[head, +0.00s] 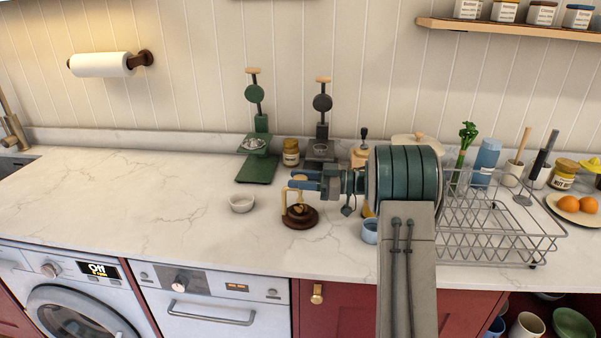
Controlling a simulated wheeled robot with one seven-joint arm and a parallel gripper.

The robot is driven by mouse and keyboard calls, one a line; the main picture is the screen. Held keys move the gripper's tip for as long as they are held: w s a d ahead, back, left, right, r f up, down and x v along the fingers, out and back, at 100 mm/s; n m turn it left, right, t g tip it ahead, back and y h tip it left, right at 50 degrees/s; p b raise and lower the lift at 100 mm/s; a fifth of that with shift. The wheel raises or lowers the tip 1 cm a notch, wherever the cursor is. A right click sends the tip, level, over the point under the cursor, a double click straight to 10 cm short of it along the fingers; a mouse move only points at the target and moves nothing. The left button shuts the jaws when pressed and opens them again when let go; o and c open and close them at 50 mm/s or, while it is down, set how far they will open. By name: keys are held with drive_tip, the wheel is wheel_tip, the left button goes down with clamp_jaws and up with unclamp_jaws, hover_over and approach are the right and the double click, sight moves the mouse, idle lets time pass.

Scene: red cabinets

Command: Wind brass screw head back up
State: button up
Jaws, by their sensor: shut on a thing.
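A small screw press with a brass frame (285,200) stands upright on a round dark wooden base (300,218) near the front of the counter. A small brown thing, perhaps a nut, sits inside the frame. My gripper (297,181) reaches in from the right, level, with its blue fingers at the top of the frame. It is shut on the brass screw head (299,177), which is mostly hidden between the fingers.
A green press (257,165) and a dark press (321,150) stand behind, near the wall. A white bowl (242,203) is at left. A blue cup (370,230) and a wire dish rack (490,235) are at right. The counter's left side is clear.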

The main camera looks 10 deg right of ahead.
sight(299, 178)
drive_tip(key=n+g+p, duration=0.1)
drive_tip(key=n+g, duration=0.1)
drive_tip(key=g, duration=0.1)
drive_tip(key=n+g+y+p, duration=0.1)
drive_tip(key=n+g, duration=0.1)
drive_tip(key=g, duration=0.2)
drive_tip(key=shift+n+p, duration=0.35)
drive_tip(key=shift+n, duration=0.05)
drive_tip(key=shift+f+g, duration=0.1)
drive_tip(key=shift+g, duration=0.2)
drive_tip(key=o, duration=1)
drive_tip(key=shift+a, duration=0.15)
drive_tip(key=shift+r, duration=0.2)
wheel_tip(299, 178, up, 4)
drive_tip(key=shift+r+b, duration=0.1)
drive_tip(key=shift+b, duration=0.2)
drive_tip(key=s+d+r, duration=0.2)
drive_tip(key=d, duration=0.1)
drive_tip(key=s+d+r, duration=0.2)
drive_tip(key=d, duration=0.1)
drive_tip(key=s+d+r, duration=0.2)
drive_tip(key=d, duration=0.2)
drive_tip(key=shift+r, duration=0.25)
